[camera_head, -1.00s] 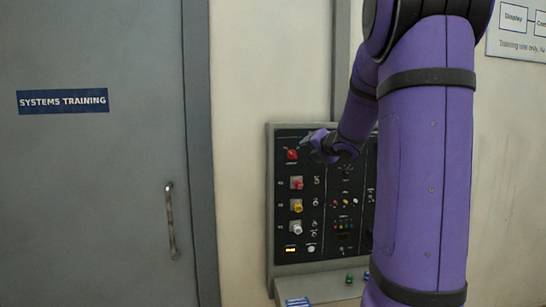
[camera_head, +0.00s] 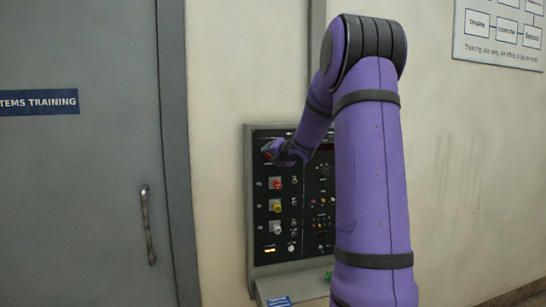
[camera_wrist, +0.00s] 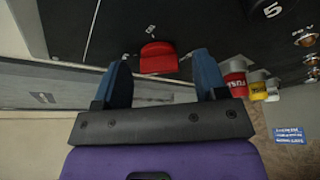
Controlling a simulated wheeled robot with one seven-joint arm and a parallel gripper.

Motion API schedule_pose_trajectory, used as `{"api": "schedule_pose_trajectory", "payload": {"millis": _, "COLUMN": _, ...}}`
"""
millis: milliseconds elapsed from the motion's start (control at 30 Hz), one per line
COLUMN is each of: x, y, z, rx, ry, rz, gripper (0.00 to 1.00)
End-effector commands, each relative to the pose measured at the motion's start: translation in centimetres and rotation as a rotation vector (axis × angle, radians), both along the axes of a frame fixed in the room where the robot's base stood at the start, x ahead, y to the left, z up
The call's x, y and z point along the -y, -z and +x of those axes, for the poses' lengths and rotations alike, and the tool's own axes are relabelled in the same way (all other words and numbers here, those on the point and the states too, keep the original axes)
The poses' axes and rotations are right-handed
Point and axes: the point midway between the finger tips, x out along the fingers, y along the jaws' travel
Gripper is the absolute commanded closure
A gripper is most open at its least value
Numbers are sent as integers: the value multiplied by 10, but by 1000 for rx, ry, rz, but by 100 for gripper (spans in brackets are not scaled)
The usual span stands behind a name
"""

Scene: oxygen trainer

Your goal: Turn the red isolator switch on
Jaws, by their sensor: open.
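The red isolator switch (camera_wrist: 158,57) shows in the wrist view as a red knob on the black panel face, between and just beyond the blue fingertips of my gripper (camera_wrist: 160,75). The gap on each side of the knob is visible, and the fingers look apart from it. In the head view the black control panel (camera_head: 284,222) is on the wall, and my gripper (camera_head: 275,153) is at its upper left, over the red switch, which is mostly hidden there.
Red (camera_head: 276,183), yellow (camera_head: 275,205) and white (camera_head: 275,227) knobs sit below on the panel. A ledge (camera_head: 300,288) juts out under it. A grey door (camera_head: 80,200) with a handle stands to the left. A wall sign (camera_head: 500,35) hangs at upper right.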

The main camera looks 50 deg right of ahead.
Motion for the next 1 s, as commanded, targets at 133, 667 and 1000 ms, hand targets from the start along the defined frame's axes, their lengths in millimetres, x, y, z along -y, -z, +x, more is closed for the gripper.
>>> {"api": "schedule_pose_trajectory", "payload": {"millis": 133, "x": 1, "y": 1, "z": 2, "rx": 0, "ry": 0, "rz": 0, "gripper": 34}}
{"api": "schedule_pose_trajectory", "payload": {"millis": 667, "x": 0, "y": 1, "z": 2, "rx": 1, "ry": -1, "rz": 2, "gripper": 83}}
{"api": "schedule_pose_trajectory", "payload": {"millis": 1000, "x": 1, "y": 2, "z": 2, "rx": 54, "ry": -1, "rz": 92, "gripper": 83}}
